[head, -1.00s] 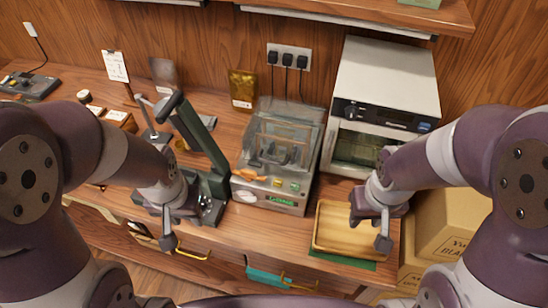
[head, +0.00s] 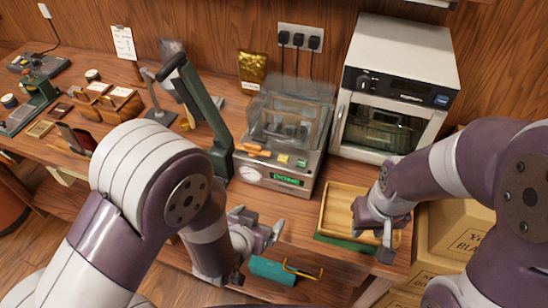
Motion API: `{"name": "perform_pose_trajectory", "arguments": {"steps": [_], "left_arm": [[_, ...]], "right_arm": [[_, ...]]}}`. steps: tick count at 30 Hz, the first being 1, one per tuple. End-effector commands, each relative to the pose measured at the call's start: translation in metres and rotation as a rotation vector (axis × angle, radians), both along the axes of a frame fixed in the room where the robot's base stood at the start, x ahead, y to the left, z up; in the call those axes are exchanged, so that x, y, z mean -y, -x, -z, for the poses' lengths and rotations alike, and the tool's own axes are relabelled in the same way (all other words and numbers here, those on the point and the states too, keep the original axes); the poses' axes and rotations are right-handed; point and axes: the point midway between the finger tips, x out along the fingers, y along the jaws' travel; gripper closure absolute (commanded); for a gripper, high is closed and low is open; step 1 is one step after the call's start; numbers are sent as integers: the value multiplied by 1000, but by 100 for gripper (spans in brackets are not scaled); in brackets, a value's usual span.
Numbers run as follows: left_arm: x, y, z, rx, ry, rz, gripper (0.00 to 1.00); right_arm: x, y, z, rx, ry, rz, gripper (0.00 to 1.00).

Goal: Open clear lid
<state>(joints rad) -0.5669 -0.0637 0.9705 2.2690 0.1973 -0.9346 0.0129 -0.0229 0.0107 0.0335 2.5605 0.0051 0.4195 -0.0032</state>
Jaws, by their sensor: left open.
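The clear lid (head: 312,88) is a see-through, box-like cover on the grey benchtop machine (head: 268,178). It appears to be down over the machine's chamber, with dark parts showing through it. The machine's front panel has an orange handle-like piece, coloured buttons, a round gauge and a lit green display. My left gripper (head: 250,254) is open and empty, in front of and below the machine near the counter's front edge, apart from the lid. My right gripper (head: 376,236) looks open and empty over the right side of the wooden tray (head: 334,206).
A dark green lever press (head: 212,118) stands close left of the machine. A white oven (head: 398,75) stands to its right. Cardboard boxes (head: 460,232) sit at the lower right. Small wooden items crowd the counter's left side.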

Motion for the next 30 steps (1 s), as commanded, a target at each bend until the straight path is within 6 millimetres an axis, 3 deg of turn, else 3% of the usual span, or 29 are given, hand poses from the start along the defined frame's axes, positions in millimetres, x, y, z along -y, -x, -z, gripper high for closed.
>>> {"name": "perform_pose_trajectory", "arguments": {"steps": [3, 6, 9, 14, 24, 30], "left_arm": [[2, -22, -40, 313, 105, -24, 5], [3, -34, -81, 518, 177, -41, 5], [3, -37, -103, 616, 211, -45, 5], [9, -57, -110, 638, 221, -49, 5], [35, -136, -109, 635, 220, -45, 5], [41, -154, -108, 634, 219, -46, 5]], "right_arm": [[0, 0, 1, 1, 0, 0, 62], [0, 0, 0, 1, 0, 0, 62], [0, 0, 0, 1, 0, 0, 62], [0, 0, -5, 1, 0, 0, 62], [0, 0, -21, 1, 0, 0, 62], [0, 0, -24, 1, 0, 0, 62]]}}
